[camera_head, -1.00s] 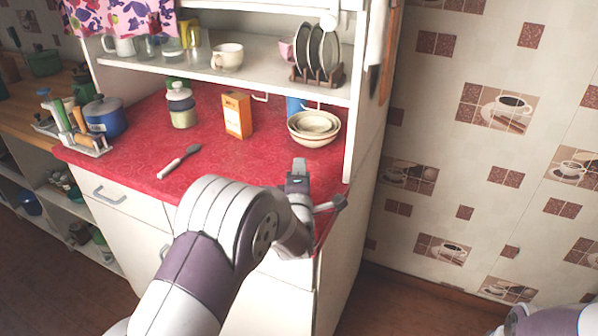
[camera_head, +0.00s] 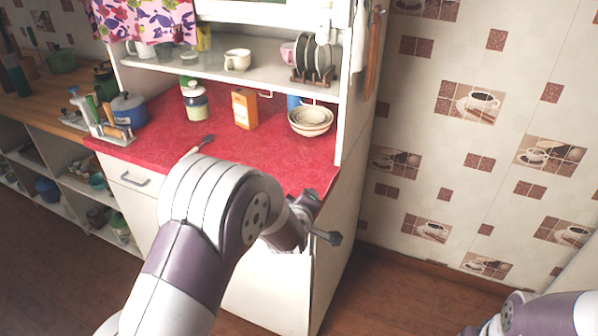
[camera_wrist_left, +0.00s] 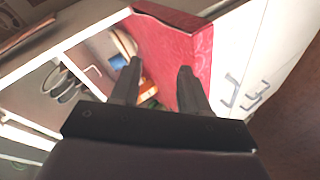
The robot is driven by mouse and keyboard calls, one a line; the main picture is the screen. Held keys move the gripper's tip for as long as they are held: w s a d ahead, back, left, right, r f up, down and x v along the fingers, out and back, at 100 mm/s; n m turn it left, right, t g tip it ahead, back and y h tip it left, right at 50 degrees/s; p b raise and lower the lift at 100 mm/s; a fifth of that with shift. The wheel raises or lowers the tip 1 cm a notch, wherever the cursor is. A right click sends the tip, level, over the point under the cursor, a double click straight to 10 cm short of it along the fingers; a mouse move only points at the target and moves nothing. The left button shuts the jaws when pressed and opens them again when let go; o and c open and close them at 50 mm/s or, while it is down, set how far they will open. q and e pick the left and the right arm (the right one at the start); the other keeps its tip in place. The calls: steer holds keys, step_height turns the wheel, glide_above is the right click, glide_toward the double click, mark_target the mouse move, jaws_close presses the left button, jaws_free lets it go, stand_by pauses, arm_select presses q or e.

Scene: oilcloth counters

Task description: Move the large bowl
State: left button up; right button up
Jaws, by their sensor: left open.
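The large bowl (camera_head: 311,131) is cream with a reddish band and stands upright on the red counter (camera_head: 270,150), near its right end. Smaller bowls are nested in it. My left gripper (camera_head: 322,217) is open and empty at the counter's front right corner, apart from the bowl and nearer to me. In the left wrist view the open fingers (camera_wrist_left: 157,82) have the red counter behind them, and part of the bowls (camera_wrist_left: 124,43) shows beyond the left finger. My right arm shows at the lower right, but its gripper is not visible.
An orange box (camera_head: 244,109), a jar (camera_head: 195,102) and a blue pot (camera_head: 129,110) stand left of the bowl. A shelf (camera_head: 270,75) with a plate rack (camera_head: 315,78) overhangs it. A side panel (camera_head: 352,110) rises at its right. The counter before the bowl is clear.

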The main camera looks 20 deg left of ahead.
arm_select(q)
steer(key=s+d+f+m+g+h+b, duration=0.1)
steer(key=s+f+m+g+b, duration=0.3)
steer(key=s, duration=0.9)
steer(key=s+f+m+g+b, duration=0.4)
steer(key=s+f+m+g, duration=0.2)
steer(key=s+m, duration=0.3)
steer(key=s+f, duration=0.1)
steer(key=s, duration=0.3)
steer(key=shift+d+f+m+g+h+b, duration=0.3)
steer(key=shift+d+f+g+h+b, duration=0.05)
steer(key=shift+g+h+b, duration=0.05)
